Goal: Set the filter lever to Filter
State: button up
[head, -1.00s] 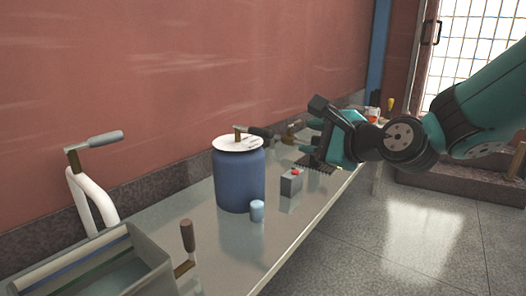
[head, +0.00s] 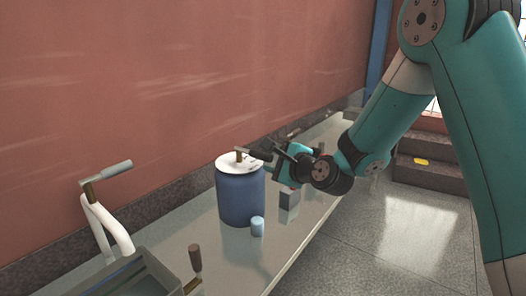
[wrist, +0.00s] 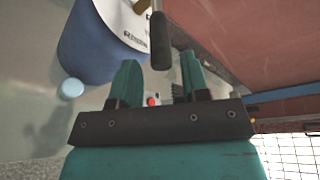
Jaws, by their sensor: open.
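The filter lever is a brass stub with a dark handle (head: 260,155) on the white disc (head: 230,164) atop a blue drum (head: 240,200). The handle points right, toward my gripper (head: 273,163), which is beside the drum at about lid height. In the wrist view, the dark handle (wrist: 161,45) reaches in between the tips of my gripper (wrist: 157,68), with a finger on each side. The jaws are open, and I cannot tell whether either finger touches the handle. The disc (wrist: 125,22) carries printed lettering, mostly cut off or unreadable.
A small light-blue cylinder (head: 257,226) stands before the drum. A grey box (head: 288,198) is under my gripper; its red button (wrist: 152,101) shows in the wrist view. A white bent pipe with a handle (head: 105,225) and a grey trough (head: 140,270) are at left. The wall is behind.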

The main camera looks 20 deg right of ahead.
aim_at(269, 158)
jog(key=x, duration=0.5)
jog(key=shift+w, duration=0.15)
grip_shut()
